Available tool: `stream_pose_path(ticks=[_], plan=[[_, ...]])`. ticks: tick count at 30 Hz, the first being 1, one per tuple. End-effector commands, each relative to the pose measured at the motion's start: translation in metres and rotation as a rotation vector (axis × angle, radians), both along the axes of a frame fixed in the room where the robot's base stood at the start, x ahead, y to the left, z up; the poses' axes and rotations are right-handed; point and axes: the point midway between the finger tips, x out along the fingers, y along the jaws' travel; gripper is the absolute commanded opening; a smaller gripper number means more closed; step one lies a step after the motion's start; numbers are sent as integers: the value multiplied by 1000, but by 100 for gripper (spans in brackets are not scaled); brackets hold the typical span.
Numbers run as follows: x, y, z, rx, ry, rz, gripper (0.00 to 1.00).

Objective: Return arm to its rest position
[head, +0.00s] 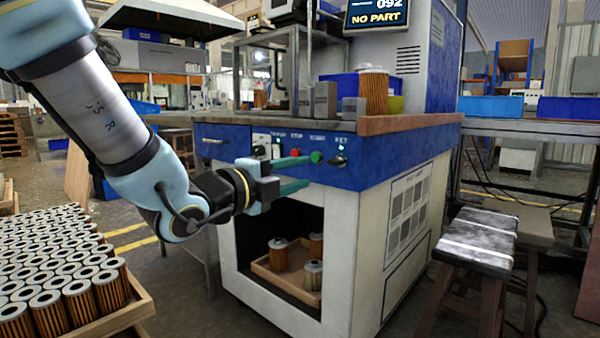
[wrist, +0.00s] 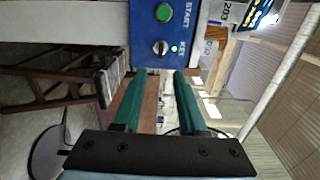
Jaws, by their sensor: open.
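My gripper (head: 305,173) is at the end of my arm, which reaches in from the upper left in the head view. Its two green fingers are apart with nothing between them, in front of the blue control panel (head: 370,160) of the machine. In the wrist view my gripper (wrist: 158,74) also shows open and empty. The key switch (wrist: 160,47) appears beyond the gap between the fingertips, with a green START button (wrist: 164,12) by it. In the head view the key switch (head: 338,160) is right of the fingertips. I cannot tell whether the fingers touch the panel.
A wooden tray (head: 262,272) with 3 filter cartridges sits in the opening below the panel. One cartridge (head: 373,92) stands on the machine top. A crate (head: 140,310) of many cartridges is at lower left. A stool (head: 478,240) stands right. The screen (head: 380,14) reads NO PART.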

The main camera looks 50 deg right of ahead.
Motion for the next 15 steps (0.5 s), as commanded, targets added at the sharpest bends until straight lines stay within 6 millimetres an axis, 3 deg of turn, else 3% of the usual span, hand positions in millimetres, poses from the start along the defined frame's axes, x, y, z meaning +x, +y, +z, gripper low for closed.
stream_pose_path(ticks=[11, 14, 15], plan=[[1, 0, 0, 1, 2, 3, 41], [16, 4, -4, 25, 28, 40, 41], [29, 8, -8, 46, 53, 74, 41]])
